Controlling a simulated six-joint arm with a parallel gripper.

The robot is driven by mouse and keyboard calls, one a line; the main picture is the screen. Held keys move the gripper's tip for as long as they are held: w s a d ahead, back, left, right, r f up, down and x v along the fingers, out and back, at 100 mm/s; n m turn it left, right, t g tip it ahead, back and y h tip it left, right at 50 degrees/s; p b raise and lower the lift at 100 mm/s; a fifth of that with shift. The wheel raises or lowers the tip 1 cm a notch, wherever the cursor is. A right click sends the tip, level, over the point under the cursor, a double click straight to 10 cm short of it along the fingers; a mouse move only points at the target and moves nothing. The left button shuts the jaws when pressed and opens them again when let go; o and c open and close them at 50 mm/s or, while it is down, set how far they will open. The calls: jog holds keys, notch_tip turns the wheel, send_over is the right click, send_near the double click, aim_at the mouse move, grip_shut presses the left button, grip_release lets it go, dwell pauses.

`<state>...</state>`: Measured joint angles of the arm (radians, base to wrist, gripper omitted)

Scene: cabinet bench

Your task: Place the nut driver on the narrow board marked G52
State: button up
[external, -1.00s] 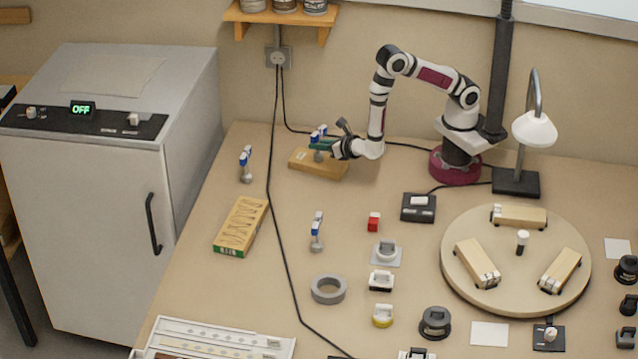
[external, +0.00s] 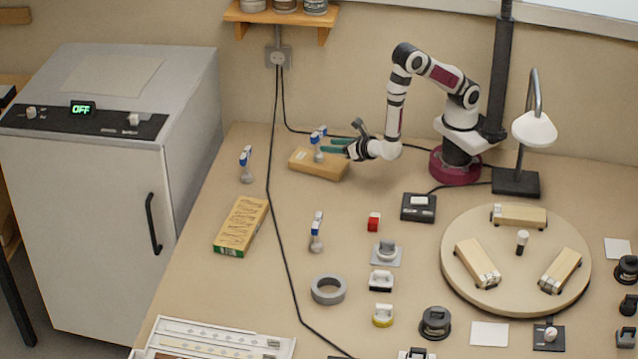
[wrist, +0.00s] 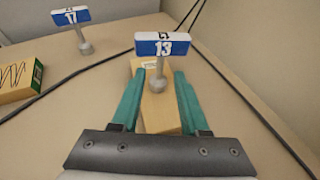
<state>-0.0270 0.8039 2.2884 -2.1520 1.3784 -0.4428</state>
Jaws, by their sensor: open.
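Blue-and-white tagged pieces stand upright on round grey feet. The one marked 13 (wrist: 163,46) stands on a narrow wooden board (external: 329,169), near its left end in the external view (external: 318,144). The board also shows between my fingers in the wrist view (wrist: 160,114). My gripper (external: 325,147) is open, its green fingers pointing left at this piece; in the wrist view (wrist: 160,74) they lie either side of its foot. I cannot tell whether they touch it. I cannot read G52 anywhere, nor tell which piece is the nut driver.
A piece marked 17 (wrist: 72,17) stands on the bench to the left, beside a yellow-green box (external: 241,226). Another tagged piece (external: 316,238) stands further forward. A black cable (external: 269,185) crosses the bench. A turntable (external: 460,285) with wooden blocks is at right.

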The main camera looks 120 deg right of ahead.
jog(key=s+a+r+m+g+y, duration=0.2)
jog(key=s+a+r+m+g, duration=0.1)
jog(key=s+r+m, duration=0.3)
jog(key=s+a+r+m+g+y, duration=0.2)
jog(key=s+a+r+m+g, duration=0.15)
jog(key=s+m, duration=0.5)
jog(key=s+a+r+m+t+y, duration=0.1)
jog(key=s+a+r+m+y, duration=0.1)
jog(key=a+m+y, duration=0.3)
jog(key=s+a+r+m+t+y, duration=0.2)
jog(key=a+m+y, duration=0.3)
jog(key=a, duration=0.6)
jog(key=shift+s+a+m+y, duration=0.2)
jog(key=shift+s+m+y, duration=0.2)
jog(key=shift+s+m, duration=0.45)
